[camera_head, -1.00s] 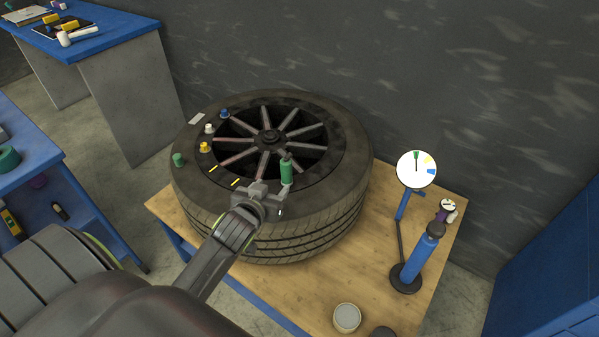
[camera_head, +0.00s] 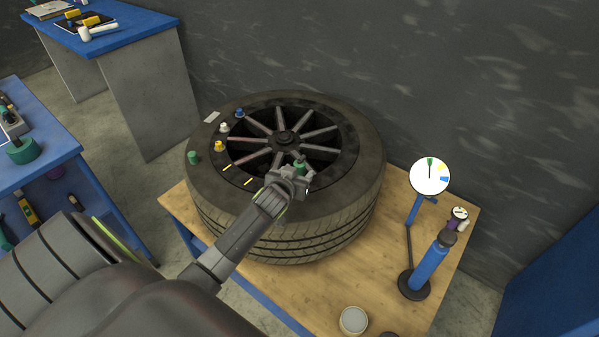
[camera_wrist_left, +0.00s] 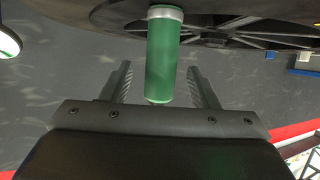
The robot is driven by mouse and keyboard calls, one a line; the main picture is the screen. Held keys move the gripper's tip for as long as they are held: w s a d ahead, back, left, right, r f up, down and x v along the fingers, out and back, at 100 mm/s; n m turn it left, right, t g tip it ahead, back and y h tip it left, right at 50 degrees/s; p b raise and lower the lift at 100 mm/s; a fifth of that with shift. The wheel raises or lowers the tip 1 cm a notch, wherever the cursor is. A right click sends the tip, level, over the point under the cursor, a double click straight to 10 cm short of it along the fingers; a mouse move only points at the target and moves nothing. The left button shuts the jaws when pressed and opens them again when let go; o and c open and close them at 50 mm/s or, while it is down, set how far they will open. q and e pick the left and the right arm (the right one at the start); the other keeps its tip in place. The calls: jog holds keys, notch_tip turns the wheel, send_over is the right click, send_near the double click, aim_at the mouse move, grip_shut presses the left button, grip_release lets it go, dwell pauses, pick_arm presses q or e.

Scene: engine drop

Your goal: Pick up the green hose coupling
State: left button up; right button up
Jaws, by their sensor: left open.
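The green hose coupling (camera_head: 299,167) is a green cylinder on the near right of the wheel, mostly hidden behind my left gripper (camera_head: 297,177) in the head view. In the left wrist view the coupling (camera_wrist_left: 163,58) shows a pale band at one end. It lies between the two fingers of my open left gripper, with a gap on each side, and is not clamped. My right gripper is not in view.
The wheel's tire (camera_head: 300,232) lies flat on a wooden table (camera_head: 290,285). Small white, yellow, blue and green caps (camera_head: 193,157) sit on its left side. A dial gauge (camera_head: 429,176) on a stand and a blue cylinder (camera_head: 427,268) stand at right.

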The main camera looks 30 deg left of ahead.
pick_arm(q)
jog(key=shift+x, duration=2)
jog(key=c, duration=1.2)
